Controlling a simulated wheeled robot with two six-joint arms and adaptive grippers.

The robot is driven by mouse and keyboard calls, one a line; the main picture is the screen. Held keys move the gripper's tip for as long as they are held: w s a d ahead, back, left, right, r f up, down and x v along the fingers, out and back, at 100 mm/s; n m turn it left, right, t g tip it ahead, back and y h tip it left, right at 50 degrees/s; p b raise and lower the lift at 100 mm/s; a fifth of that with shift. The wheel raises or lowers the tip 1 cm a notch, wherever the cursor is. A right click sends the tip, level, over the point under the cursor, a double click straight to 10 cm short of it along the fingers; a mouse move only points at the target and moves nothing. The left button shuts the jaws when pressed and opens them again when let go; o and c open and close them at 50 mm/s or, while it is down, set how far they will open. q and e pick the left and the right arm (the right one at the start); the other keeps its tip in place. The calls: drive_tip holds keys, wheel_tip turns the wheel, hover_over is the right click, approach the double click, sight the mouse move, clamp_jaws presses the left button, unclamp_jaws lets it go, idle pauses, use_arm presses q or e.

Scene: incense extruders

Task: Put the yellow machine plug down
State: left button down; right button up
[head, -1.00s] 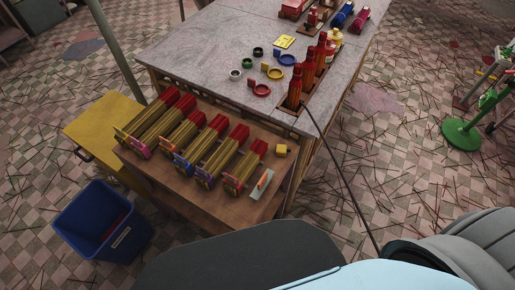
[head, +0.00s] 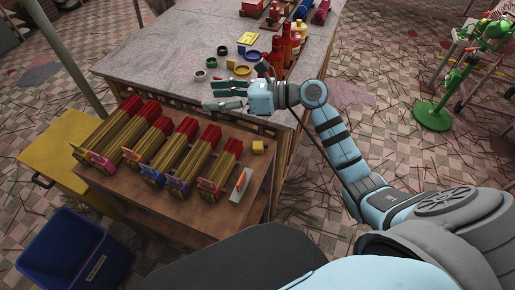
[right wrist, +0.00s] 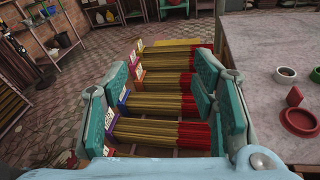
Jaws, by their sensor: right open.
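My right gripper (head: 211,95) reaches in from the right in the head view, fingers pointing left, above the near edge of the grey table. Its fingers are apart, and no held object shows between them in the right wrist view (right wrist: 162,82). A small yellow block (head: 258,147) sits on the wooden shelf below and right of the gripper. I cannot tell which yellow piece is the machine plug. My left gripper is out of view.
Several red-ended stick bundles in holders (head: 170,150) fill the wooden shelf (head: 200,222). Red bottles (head: 276,55) stand along the grey table's (head: 180,45) right side. A blue bin (head: 75,250) stands at lower left. Coloured rings, such as a red one (right wrist: 300,121), lie on the table.

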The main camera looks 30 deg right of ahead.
drive_tip(key=d+f+n+g+h, duration=0.3)
drive_tip(key=d+f, duration=0.1)
drive_tip(key=f, duration=0.1)
drive_tip(key=n+g+h+b, duration=0.1)
drive_tip(key=g+h+b, duration=0.1)
drive_tip(key=g+h, duration=0.35)
hover_over(258, 144)
drive_tip(key=s+d, duration=0.2)
drive_tip(key=d, duration=0.2)
wheel_tip(258, 144, down, 6)
drive_tip(key=shift+t+h, duration=0.25)
drive_tip(key=shift+t, duration=0.3)
drive_tip(key=x, duration=1)
drive_tip(key=shift+a+f, duration=0.1)
drive_tip(key=shift+f, duration=0.3)
clamp_jaws()
